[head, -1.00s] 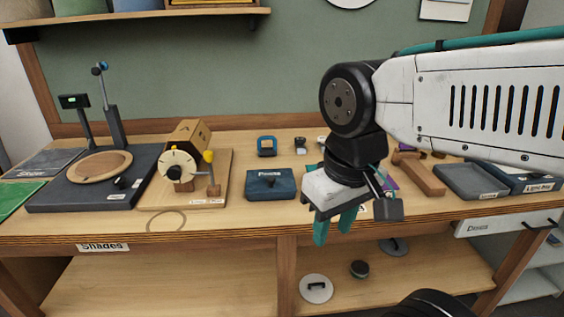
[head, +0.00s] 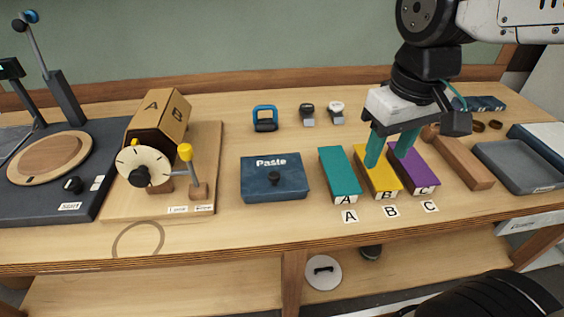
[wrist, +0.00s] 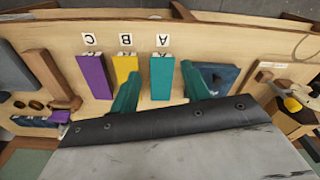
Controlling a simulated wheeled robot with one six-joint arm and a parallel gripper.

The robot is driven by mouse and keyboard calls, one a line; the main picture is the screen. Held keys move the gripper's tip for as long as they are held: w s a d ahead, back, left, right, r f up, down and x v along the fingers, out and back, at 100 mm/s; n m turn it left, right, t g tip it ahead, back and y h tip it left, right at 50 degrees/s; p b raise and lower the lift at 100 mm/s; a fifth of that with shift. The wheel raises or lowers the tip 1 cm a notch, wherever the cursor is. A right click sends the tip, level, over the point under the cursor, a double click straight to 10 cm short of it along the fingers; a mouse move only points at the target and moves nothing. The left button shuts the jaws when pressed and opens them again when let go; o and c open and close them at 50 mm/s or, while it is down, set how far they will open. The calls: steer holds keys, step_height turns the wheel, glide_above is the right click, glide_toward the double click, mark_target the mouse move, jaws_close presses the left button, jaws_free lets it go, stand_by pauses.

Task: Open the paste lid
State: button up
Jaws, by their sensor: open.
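The paste box (head: 274,191) is a dark blue box labelled "Paste" in the middle of the bench. Its lid looks closed, with a small dark knob (head: 274,178) on it. It also shows in the wrist view (wrist: 218,78), partly hidden behind a teal finger. My gripper (head: 390,158) has teal fingers spread apart and empty. In the head view it appears over the yellow block, to the right of the paste box and apart from it. In the wrist view my gripper (wrist: 165,95) shows its fingers on either side of the teal block.
A teal block A (head: 339,172), a yellow block B (head: 380,184) and a purple block C (head: 418,172) lie right of the box. A drum with a dial (head: 145,166) stands to the left. A blue clamp-like item (head: 265,124) is behind. Bench in front of the box is clear.

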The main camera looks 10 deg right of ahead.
steer(key=w+a+f+n, duration=0.3)
steer(key=w+a+n, duration=0.1)
steer(key=w+a, duration=0.55)
steer(key=n+g, duration=0.1)
steer(key=n, duration=0.1)
glide_above(274, 174)
step_height(274, 174, down, 3)
steer(key=shift+s+d+f, duration=0.1)
steer(key=shift+f, duration=0.45)
step_height(274, 174, down, 7)
steer(key=shift+f, duration=0.1)
jaws_close()
